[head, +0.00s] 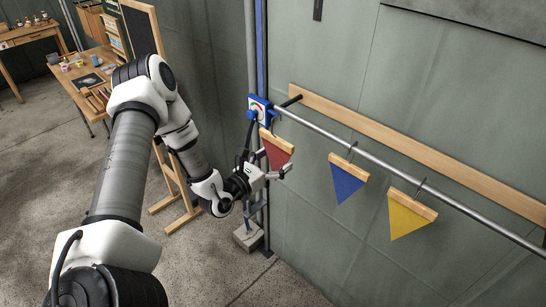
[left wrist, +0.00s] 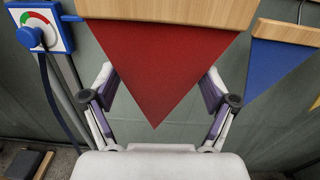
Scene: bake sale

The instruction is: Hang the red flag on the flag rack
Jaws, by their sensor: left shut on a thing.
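The red flag (head: 276,153), a triangle pointing down under a wooden bar, is below the left end of the flag rack's metal rail (head: 375,162). My left gripper (head: 285,170) is shut on the red flag. In the left wrist view, the red flag (left wrist: 160,65) fills the middle, its tip down, with a gripper finger on either side; the exact contact is hidden. I cannot tell whether a hook on the red flag touches the rail. My right gripper is out of view.
A blue flag (head: 347,182) and a yellow flag (head: 409,215) hang from hooks on the rail. A blue box with a dial (head: 259,108) is on the post by the rail's left end. A wooden wall board (head: 420,155) runs behind the rail.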

